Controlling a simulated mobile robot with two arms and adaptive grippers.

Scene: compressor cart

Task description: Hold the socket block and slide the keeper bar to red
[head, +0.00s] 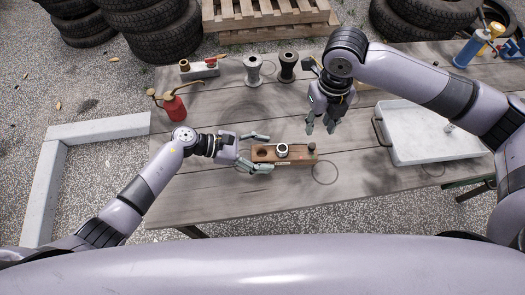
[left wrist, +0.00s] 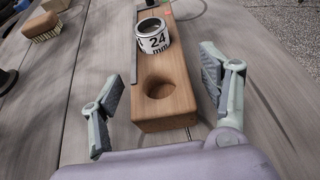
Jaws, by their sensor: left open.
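The wooden socket block (head: 291,159) lies on the table, with an empty round hole in its left part and a metal socket ring (head: 282,150) in its middle. In the left wrist view the ring (left wrist: 153,36) reads "24 mm". A thin dark strip (left wrist: 134,55), perhaps the keeper bar, runs along the block's left edge; a small red mark shows near the far end. My left gripper (head: 266,152) is open, its fingers apart on both sides of the block's near end, with visible gaps. My right gripper (head: 320,126) is open and empty above the table, behind the block.
A white tray (head: 420,152) lies at the right. A red oil can (head: 174,109), a grey fixture (head: 201,69) and two spools, light (head: 253,70) and dark (head: 287,68), stand at the back left. A brush (left wrist: 41,27) shows in the left wrist view. Table front is clear.

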